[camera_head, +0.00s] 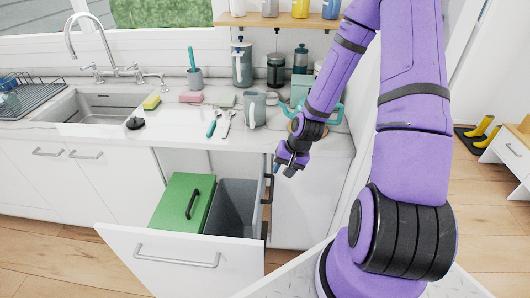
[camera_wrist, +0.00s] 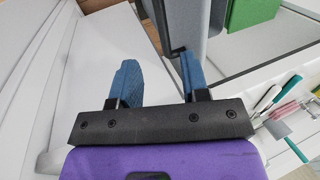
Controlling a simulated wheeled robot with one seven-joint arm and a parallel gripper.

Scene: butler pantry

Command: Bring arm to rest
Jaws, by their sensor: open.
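My purple arm reaches in from the right in the head view. My gripper (camera_head: 287,163) hangs just in front of the counter edge, to the right of the open drawer (camera_head: 140,240) and a little above it. In the wrist view my gripper (camera_wrist: 155,80) shows two blue fingers spread apart with nothing between them. The fingertips point toward the drawer side and the grey bin, and no contact with them can be made out.
The drawer holds a green-lidded bin (camera_head: 183,203) and an open grey bin (camera_head: 234,207). The counter (camera_head: 60,130) bears a sink (camera_head: 105,103), a grey pitcher (camera_head: 255,110), utensils and sponges. A teal pot (camera_head: 330,112) stands behind my gripper. Wooden floor (camera_head: 50,255) is clear at the left.

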